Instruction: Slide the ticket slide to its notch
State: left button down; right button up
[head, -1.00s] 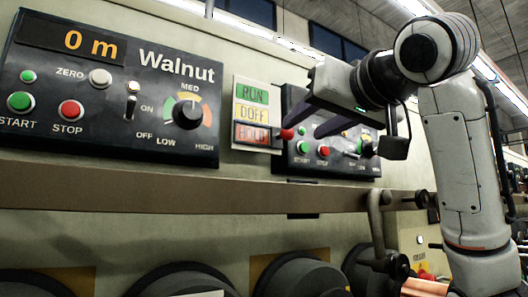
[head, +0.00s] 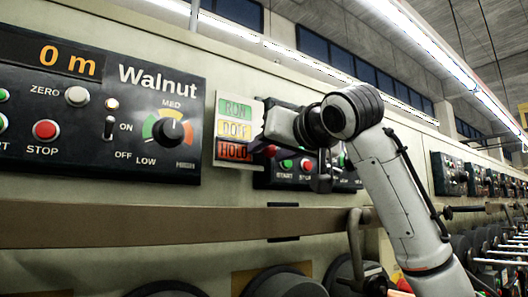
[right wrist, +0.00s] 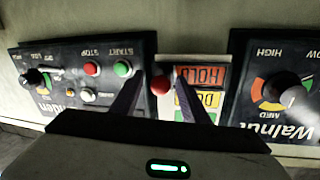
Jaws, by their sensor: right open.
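The ticket slide's plate (head: 222,153) carries green RUN, yellow DOFF and red HOLD labels from top to bottom. Its red knob (head: 270,150) is beside the HOLD label, at the plate's right edge. In the right wrist view, which is upside down, the red knob (right wrist: 160,85) lies between the two dark fingers of my right gripper (right wrist: 160,78). The fingers are apart, with a visible space on each side of the knob. In the head view my right gripper (head: 282,130) is at the plate's right edge, its fingers mostly hidden. My left gripper is not in view.
The large Walnut control panel (head: 60,155) is left of the plate, and a smaller panel (head: 262,178) is close on its right, behind my gripper. A long brown rail (head: 150,227) runs below them. Spool ends (head: 285,284) show beneath.

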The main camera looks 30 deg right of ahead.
jog(key=c, duration=0.9)
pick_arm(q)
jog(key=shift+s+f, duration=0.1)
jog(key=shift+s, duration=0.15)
pick_arm(e)
jog(key=shift+o, duration=0.2)
jog(key=shift+r, duration=0.1)
jog(key=shift+d+r, duration=0.1)
jog(key=shift+r, duration=1.6)
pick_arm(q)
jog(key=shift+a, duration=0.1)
pick_arm(e)
jog(key=shift+r, duration=2.75)
